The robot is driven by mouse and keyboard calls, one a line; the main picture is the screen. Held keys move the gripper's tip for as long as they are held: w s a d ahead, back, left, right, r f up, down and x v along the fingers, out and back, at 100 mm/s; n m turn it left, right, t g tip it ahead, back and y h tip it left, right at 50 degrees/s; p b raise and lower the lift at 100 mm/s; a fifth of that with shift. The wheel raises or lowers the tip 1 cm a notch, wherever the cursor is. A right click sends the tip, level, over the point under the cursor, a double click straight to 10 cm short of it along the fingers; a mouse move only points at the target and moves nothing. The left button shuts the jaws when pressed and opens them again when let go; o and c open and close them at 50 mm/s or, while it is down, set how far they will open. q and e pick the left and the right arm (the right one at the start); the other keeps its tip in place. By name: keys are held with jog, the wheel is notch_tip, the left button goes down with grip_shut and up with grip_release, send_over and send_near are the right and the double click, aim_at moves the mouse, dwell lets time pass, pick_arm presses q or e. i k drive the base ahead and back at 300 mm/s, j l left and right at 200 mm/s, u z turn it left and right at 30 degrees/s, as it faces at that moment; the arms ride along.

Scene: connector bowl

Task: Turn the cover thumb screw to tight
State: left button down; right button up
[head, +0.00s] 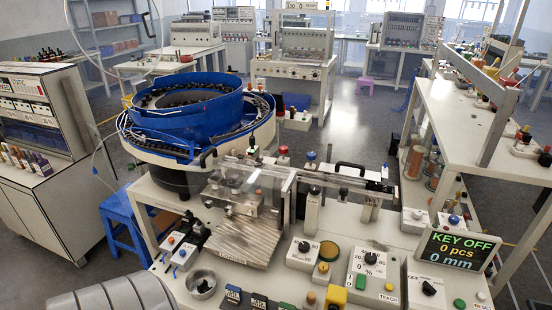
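A clear cover (262,178) sits over the metal track mechanism in the middle of the bench, beside the blue bowl feeder (187,104). Several small knobs stand around it: a black-topped one (314,190) on a light post at its right, a red one (283,150) and a blue one (310,156) behind it. I cannot tell which of these is the cover thumb screw, nor whether it is tight. Neither of my grippers shows. A grey ribbed rounded part at the bottom left appears to be mine.
The bench front carries a dial box (367,265), a yellow block (335,296), a small metal cup (201,284) and a ridged metal chute (238,240). A display (458,247) reads KEY OFF, 0 pcs, 0 mm. A blue stool (120,215) stands at left; a shelf unit is at right.

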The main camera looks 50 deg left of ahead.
aim_at(312, 156)
jog(key=u, duration=1.3)
